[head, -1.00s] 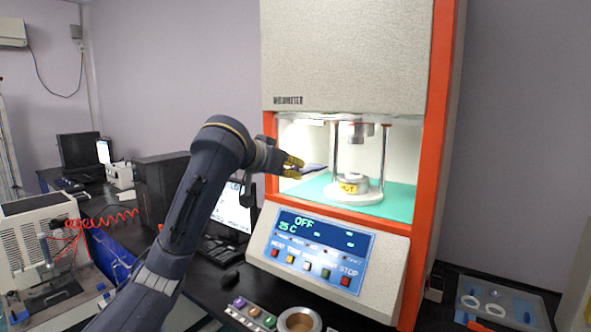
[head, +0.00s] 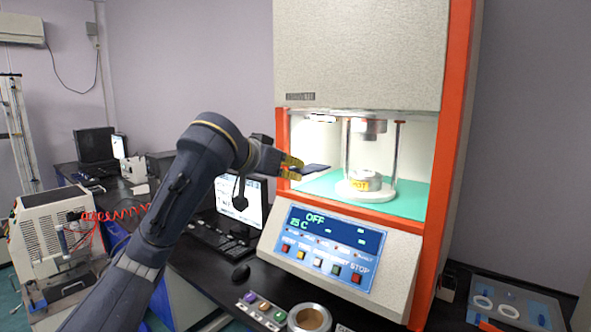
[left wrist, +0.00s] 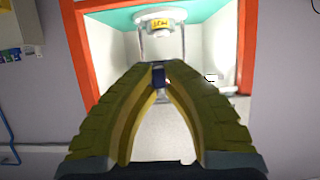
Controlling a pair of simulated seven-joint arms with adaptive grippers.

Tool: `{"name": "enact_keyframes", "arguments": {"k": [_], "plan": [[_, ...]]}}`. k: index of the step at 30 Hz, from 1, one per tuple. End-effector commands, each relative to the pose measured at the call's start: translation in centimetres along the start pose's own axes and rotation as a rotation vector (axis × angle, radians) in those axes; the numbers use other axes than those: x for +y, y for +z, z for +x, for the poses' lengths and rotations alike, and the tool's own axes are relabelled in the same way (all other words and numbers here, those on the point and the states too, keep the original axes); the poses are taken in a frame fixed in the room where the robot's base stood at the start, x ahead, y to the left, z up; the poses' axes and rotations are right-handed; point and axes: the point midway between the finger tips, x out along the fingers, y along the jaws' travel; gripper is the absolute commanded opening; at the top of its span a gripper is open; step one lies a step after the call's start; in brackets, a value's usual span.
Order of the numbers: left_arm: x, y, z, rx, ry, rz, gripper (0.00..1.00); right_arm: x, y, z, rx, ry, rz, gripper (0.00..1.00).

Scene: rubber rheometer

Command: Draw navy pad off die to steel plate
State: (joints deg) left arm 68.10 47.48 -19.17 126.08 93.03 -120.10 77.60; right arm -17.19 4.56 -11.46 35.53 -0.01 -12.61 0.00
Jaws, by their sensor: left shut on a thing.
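My left gripper (head: 292,167) is shut on the navy pad (head: 316,169), a thin dark flat piece that sticks out to the right of the fingertips. They are at the left side of the rheometer's lit chamber, with the pad apart from the die. In the left wrist view the pad (left wrist: 158,77) shows as a small dark piece between the fingertips. The round metal die (head: 367,183), with a yellow HOT label, sits on a white base. A grey plate (head: 540,314) with two white rings lies at lower right; I cannot tell if it is the steel plate.
The orange chamber frame (head: 283,150) is close beside my left gripper. Two clear posts flank the die over a green chamber floor (head: 410,204). The control panel (head: 328,246) slopes out below. A metal ring (head: 309,319) stands on the black bench.

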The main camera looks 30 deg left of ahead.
Motion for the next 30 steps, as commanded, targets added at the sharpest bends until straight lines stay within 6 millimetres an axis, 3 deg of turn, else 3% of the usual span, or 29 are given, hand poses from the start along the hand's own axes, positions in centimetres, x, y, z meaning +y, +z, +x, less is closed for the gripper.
{"name": "enact_keyframes", "arguments": {"k": [30], "plan": [[-0.1, 1.8, -4.5, 0.001, -0.001, 0.001, 0.00, 0.0, 0.0, 0.0, 0.000, 0.000, 0.000, 0.44]]}}
